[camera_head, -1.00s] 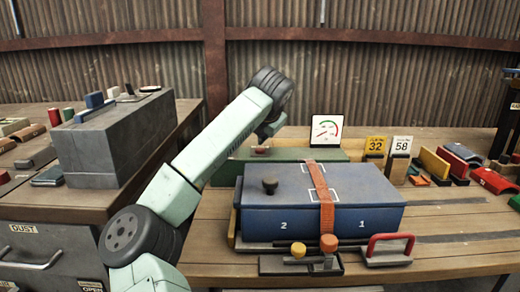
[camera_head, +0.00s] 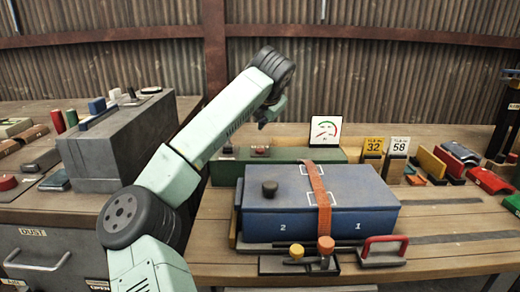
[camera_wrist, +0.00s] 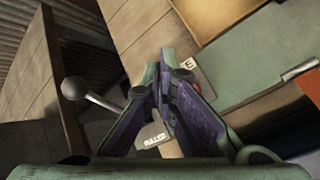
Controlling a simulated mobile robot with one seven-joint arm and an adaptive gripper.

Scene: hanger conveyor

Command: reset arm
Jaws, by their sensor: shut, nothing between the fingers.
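My arm rises from the lower left of the head view, and its upper joint stands high above the bench. My gripper (camera_head: 266,118) hangs below that joint, above the green case (camera_head: 225,170) and behind the blue box (camera_head: 330,212). In the wrist view my gripper (camera_wrist: 172,62) shows two dark purple-lined fingers that meet at their tips, with nothing between them. The gripper is shut and appears clear of the bench. A small tag reading PULSE (camera_wrist: 153,140) shows between and below the fingers.
A grey block (camera_head: 115,140) stands on the left cabinet, close to my arm. A gauge card (camera_head: 325,131) and number signs 32 (camera_head: 374,146) and 58 (camera_head: 399,147) stand behind the blue box. A ball-ended lever (camera_wrist: 76,88) shows left of the fingers. Space above the bench's right side looks free.

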